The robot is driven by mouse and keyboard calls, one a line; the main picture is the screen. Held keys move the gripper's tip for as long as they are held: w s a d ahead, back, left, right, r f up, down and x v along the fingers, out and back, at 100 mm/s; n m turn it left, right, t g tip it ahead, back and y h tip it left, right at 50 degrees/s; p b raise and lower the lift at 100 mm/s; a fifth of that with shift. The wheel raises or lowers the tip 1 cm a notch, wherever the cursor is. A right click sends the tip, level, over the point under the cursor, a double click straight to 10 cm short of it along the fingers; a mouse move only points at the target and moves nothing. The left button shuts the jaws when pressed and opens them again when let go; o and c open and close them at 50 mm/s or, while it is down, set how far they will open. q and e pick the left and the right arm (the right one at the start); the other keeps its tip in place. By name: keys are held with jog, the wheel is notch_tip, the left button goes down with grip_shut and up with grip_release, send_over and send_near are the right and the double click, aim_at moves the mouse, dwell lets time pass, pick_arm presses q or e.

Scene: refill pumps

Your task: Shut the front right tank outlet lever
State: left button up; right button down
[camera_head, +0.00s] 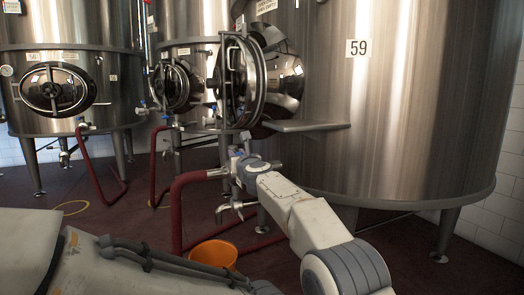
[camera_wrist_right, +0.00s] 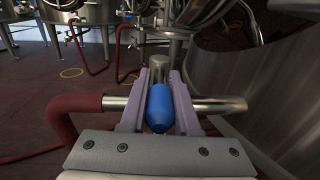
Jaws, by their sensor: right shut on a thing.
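The front right tank (camera_head: 400,110), a tall steel tank marked 59, fills the right of the head view. Low at its front is a steel outlet pipe (camera_head: 217,173) with a red hose (camera_head: 178,205) on it. My right gripper (camera_head: 238,167) is at this outlet in the head view and covers most of the valve. In the right wrist view, the blue outlet lever (camera_wrist_right: 159,108) lies between the two fingers of my right gripper (camera_wrist_right: 160,92), which is shut on it. The lever points towards the wrist, with the steel pipe (camera_wrist_right: 218,104) crossing beneath. My left gripper is out of view.
An orange bucket (camera_head: 213,254) stands on the dark red floor below the outlet. A round open hatch door (camera_head: 240,80) and a steel shelf (camera_head: 305,126) stick out above my right gripper. Other tanks (camera_head: 70,85) with red hoses stand behind left.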

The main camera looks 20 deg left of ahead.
jog(key=shift+w+d+n+g+y, duration=0.2)
jog(key=shift+d+n+g+y, duration=0.1)
jog(key=shift+n+g+y, duration=0.3)
jog(key=c, duration=0.6)
grip_release()
jog(key=shift+d, duration=0.15)
jog(key=shift+c, duration=0.2)
jog(key=shift+b, duration=0.3)
